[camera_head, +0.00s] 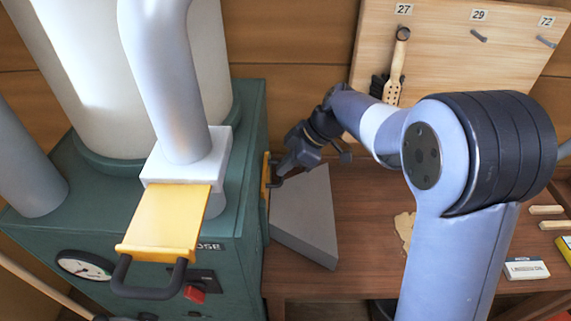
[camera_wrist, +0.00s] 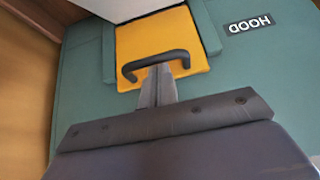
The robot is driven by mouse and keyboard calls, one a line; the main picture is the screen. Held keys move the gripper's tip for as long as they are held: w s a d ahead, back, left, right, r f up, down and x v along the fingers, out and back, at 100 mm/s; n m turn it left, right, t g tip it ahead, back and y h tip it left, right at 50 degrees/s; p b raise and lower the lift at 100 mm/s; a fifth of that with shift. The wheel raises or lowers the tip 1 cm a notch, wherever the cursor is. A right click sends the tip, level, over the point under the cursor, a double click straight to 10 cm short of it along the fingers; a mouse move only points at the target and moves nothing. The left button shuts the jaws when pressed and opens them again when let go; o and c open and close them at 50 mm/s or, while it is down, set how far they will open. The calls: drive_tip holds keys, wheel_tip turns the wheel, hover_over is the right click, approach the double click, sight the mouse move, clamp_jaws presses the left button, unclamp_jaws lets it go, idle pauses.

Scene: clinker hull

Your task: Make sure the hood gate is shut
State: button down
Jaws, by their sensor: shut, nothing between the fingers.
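The hood gate is a yellow plate with a black bar handle (camera_wrist: 156,64); in the wrist view the plate (camera_wrist: 188,35) lies between green edges, beside the label HOOD (camera_wrist: 250,23). In the head view the gate (camera_head: 266,180) is a narrow yellow strip on the right side of the green cabinet, seen nearly edge-on. My gripper (camera_head: 279,176) is at this strip. In the wrist view its shut fingers (camera_wrist: 158,72) end at the middle of the handle bar, with nothing between them. I cannot tell whether they touch it, or how far the plate stands out.
Another yellow gate (camera_head: 168,222), by a partly hidden label ending OSE, sticks out under a grey pipe at the cabinet's front. A grey wedge-shaped block (camera_head: 305,215) lies below my gripper on the brown bench (camera_head: 350,262). A pegboard (camera_head: 455,60) stands behind.

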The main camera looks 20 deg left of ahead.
sight(282, 178)
wheel_tip(282, 178, down, 9)
drive_tip(key=b, duration=0.8)
drive_tip(key=shift+r+b, duration=0.15)
drive_tip(key=shift+b, duration=0.15)
drive_tip(key=shift+s+d, duration=0.1)
drive_tip(key=shift+r, duration=0.4)
drive_tip(key=r+p, duration=0.1)
drive_tip(key=a+r+p, duration=0.1)
drive_tip(key=r, duration=0.1)
drive_tip(key=shift+s+r, duration=0.1)
drive_tip(key=shift+r, duration=0.2)
drive_tip(key=b+v, duration=0.1)
drive_tip(key=v, duration=0.9)
